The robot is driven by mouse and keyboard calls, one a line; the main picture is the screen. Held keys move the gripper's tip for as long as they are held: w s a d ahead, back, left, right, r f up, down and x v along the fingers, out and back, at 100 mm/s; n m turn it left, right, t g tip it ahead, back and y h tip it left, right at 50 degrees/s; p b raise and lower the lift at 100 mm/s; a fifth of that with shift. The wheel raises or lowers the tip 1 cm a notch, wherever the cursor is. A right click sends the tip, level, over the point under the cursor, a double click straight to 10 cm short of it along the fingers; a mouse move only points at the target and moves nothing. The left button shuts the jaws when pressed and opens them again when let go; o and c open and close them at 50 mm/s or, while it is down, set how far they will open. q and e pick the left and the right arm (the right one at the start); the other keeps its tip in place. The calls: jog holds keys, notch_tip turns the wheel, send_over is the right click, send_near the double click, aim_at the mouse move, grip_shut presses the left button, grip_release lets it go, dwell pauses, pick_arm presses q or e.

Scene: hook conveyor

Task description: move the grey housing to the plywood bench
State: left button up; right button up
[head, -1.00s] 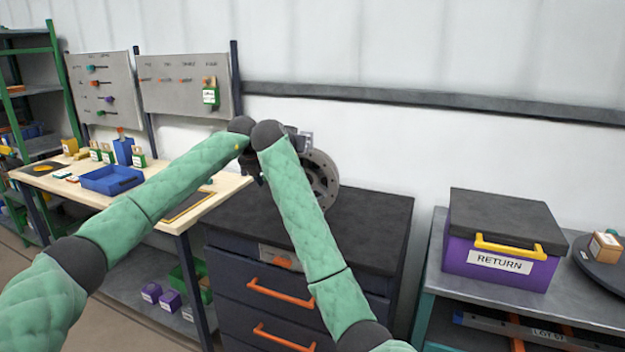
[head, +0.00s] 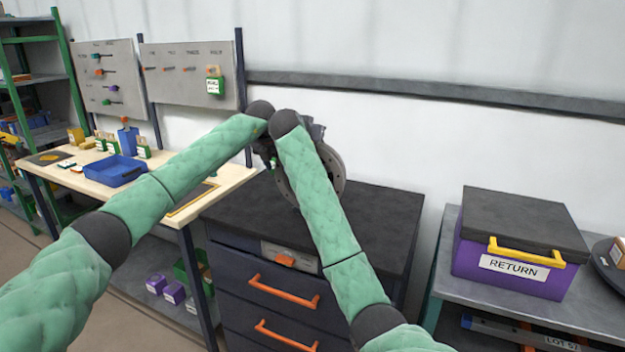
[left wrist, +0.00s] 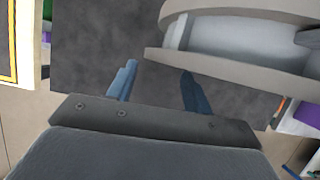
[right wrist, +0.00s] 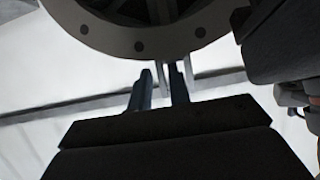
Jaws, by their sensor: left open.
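The grey housing (head: 338,172) is a round flanged part above the back of the dark drawer cabinet, partly hidden behind my right forearm. Its curved flange fills the upper right of the left wrist view (left wrist: 235,70) and the top of the right wrist view (right wrist: 150,40). My left gripper (left wrist: 158,85) has its fingers apart and empty, beside the flange and over the dark top. My right gripper (right wrist: 160,88) is close to the flange, with thin light tabs near its fingers; its grip is unclear. The plywood bench (head: 85,180) stands at the left.
The dark cabinet top (head: 375,215) is bare at the right. A blue tray (head: 118,171), small labelled boxes and a framed mat (head: 195,200) occupy the bench. A purple RETURN box (head: 510,262) stands on the grey table at the right. A wall rail (head: 440,92) runs behind.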

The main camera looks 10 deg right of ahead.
aim_at(280, 177)
pick_arm(q)
jog(key=shift+x, duration=2.6)
pick_arm(e)
jog(key=shift+x, duration=2.55)
pick_arm(q)
jog(key=c, duration=0.5)
pick_arm(e)
grip_shut()
pick_arm(q)
grip_shut()
jog(key=shift+a, duration=0.1)
jog(key=shift+r, duration=0.1)
